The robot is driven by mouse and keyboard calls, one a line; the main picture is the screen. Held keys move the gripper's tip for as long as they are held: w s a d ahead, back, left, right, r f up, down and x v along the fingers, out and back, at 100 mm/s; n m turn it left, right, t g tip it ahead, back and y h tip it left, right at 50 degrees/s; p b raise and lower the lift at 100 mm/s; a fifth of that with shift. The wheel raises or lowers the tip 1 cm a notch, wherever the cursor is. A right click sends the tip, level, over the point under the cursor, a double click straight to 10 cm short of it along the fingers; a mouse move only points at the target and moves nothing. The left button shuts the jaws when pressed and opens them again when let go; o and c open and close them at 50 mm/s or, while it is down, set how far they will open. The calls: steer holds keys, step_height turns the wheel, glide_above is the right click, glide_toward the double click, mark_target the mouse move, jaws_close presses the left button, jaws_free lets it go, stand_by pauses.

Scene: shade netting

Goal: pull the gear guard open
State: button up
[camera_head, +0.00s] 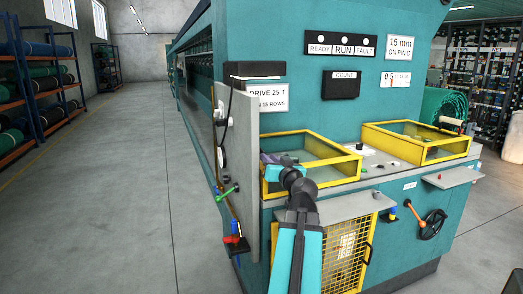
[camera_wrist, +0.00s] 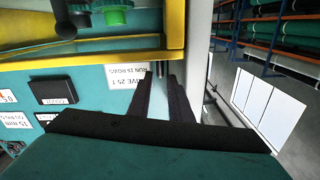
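A yellow-framed guard with a see-through panel (camera_head: 325,149) sits at the left of the machine's worktop and looks closed. Its yellow frame crosses the top of the wrist view (camera_wrist: 90,54), with a green toothed part (camera_wrist: 118,12) beside it. A second yellow-framed guard (camera_head: 432,153) is at the right. My gripper (camera_head: 266,158) is at the left guard's near left corner, partly hidden behind my wrist. In the wrist view its two dark fingers (camera_wrist: 161,78) are apart, with nothing clearly held between them. A short dark bar (camera_wrist: 160,68) shows just beyond the fingertips; contact cannot be told.
A grey upright panel (camera_head: 241,160) with levers stands close left of my gripper. Below are a grey shelf (camera_head: 345,206) and a yellow mesh door (camera_head: 345,250) with a black handle. An orange crank (camera_head: 417,214) is at the right. The floor at left (camera_head: 120,190) is clear.

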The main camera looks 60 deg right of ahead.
mark_target(261, 150)
steer(key=shift+p+x, duration=0.55)
steer(key=shift+x, duration=4.15)
